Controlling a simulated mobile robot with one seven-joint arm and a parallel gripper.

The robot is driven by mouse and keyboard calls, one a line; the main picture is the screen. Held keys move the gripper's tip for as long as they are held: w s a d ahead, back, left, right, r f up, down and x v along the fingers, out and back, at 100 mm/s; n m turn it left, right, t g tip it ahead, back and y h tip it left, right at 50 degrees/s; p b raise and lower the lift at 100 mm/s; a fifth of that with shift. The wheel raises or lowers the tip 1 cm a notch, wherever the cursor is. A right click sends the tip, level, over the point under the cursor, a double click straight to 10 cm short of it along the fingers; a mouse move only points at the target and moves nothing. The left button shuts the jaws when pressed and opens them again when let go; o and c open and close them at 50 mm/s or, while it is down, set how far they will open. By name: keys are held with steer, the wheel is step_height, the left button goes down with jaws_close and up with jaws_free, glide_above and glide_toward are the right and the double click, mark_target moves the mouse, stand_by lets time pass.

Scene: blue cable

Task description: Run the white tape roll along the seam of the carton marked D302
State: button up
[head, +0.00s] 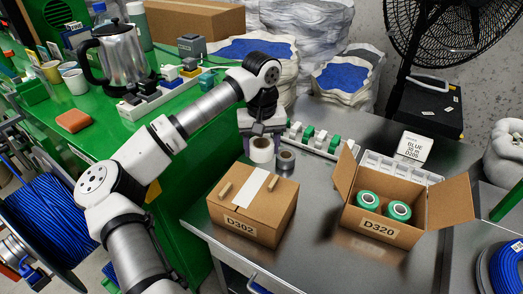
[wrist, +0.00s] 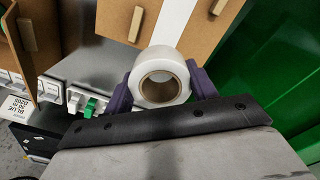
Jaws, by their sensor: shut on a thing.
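My gripper (head: 261,137) is shut on the white tape roll (head: 262,154), just behind the far edge of the carton marked D302 (head: 250,227). In the wrist view the white tape roll (wrist: 137,88) sits between the purple fingers, its hole facing the camera. The carton is closed, with a white strip (head: 254,186) along the middle of its top and a small wooden block on either side. The strip also shows beyond the roll in the wrist view (wrist: 174,22). I cannot tell whether the roll touches the carton.
An open carton marked D320 (head: 378,228) holds two green rolls, right of D302. A row of white and green parts (head: 318,142) lies behind. The metal table (head: 312,262) is clear between and before the cartons.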

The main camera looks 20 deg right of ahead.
steer(key=shift+f+b, duration=1.4)
steer(key=shift+f, duration=1.45)
steer(key=shift+f+b, duration=0.55)
steer(key=shift+f, duration=0.05)
steer(key=shift+s+a+b, duration=0.45)
steer(key=shift+s+a, duration=0.5)
steer(key=shift+a, duration=0.05)
steer(key=shift+s+a, duration=0.1)
steer(key=shift+s+a+b, duration=0.45)
steer(key=shift+s+a, duration=0.2)
steer(key=shift+a, duration=0.1)
steer(key=shift+s+a+b, duration=0.5)
steer(key=shift+s+a, duration=0.6)
steer(key=shift+a, duration=0.05)
steer(key=shift+s+a+b, duration=0.6)
steer(key=shift+s+a, duration=0.35)
steer(key=shift+a, duration=0.05)
steer(key=shift+s+a, duration=0.1)
